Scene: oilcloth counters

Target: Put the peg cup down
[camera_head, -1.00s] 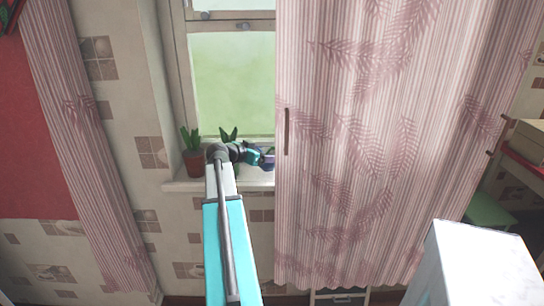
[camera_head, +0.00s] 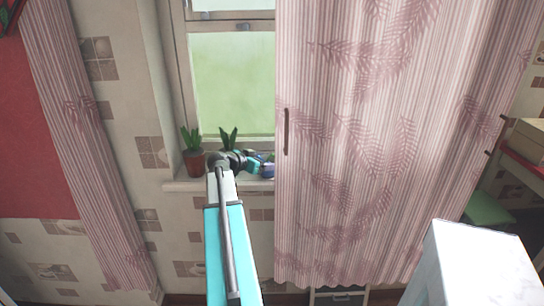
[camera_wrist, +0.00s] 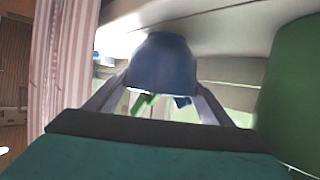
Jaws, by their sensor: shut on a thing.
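My gripper (camera_head: 262,166) is at the window sill (camera_head: 180,186), beside the left edge of the curtain. In the wrist view its two fingers are shut on the blue peg cup (camera_wrist: 162,62), one at each side. A green peg (camera_wrist: 145,103) and a blue peg (camera_wrist: 183,101) show at the picture-lower end of the cup. The far end of the cup lies close to a pale surface; I cannot tell whether they touch. In the head view the cup is small and partly hidden by my gripper.
A potted plant (camera_head: 194,160) stands on the sill to the left, with another plant (camera_head: 229,137) behind my arm. The pink curtain (camera_head: 390,150) hangs just right of my gripper. A large green shape (camera_wrist: 295,95) fills the wrist view's right side.

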